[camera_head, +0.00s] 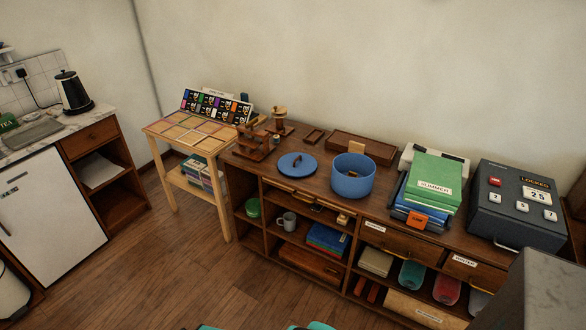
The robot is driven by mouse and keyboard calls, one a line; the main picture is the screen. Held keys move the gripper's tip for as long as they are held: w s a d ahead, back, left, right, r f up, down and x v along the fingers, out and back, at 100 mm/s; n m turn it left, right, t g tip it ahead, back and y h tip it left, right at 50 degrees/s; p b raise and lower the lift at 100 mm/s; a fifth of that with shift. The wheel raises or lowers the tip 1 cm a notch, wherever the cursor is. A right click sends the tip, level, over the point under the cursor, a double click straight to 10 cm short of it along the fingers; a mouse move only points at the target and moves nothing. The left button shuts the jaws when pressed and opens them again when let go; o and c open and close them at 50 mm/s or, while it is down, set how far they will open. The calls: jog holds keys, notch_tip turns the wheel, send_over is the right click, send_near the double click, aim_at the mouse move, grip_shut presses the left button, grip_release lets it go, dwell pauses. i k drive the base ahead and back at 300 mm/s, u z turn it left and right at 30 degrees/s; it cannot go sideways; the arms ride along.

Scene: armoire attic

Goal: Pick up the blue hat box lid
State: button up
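The blue hat box lid (297,164) lies flat on top of the long wooden sideboard, near its front edge. It is round, with a small dark knob or handle standing up on it. The blue hat box (352,182) stands open just to the right of the lid, with something small and brown inside. The two look close, with a small gap between them. My gripper is not clearly in view. Small teal shapes at the bottom edge are cut off, and I cannot tell what they are.
Wooden racks (254,144) stand left of the lid, and a wooden tray (362,148) lies behind the box. Green and blue folders (433,180) and a dark lock box (518,205) fill the right. A grey block (540,290) cuts into the lower right. The floor (190,270) in front is clear.

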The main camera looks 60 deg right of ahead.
aim_at(297, 164)
jog(key=z, duration=0.1)
jog(key=i, duration=0.95)
jog(key=u, duration=0.05)
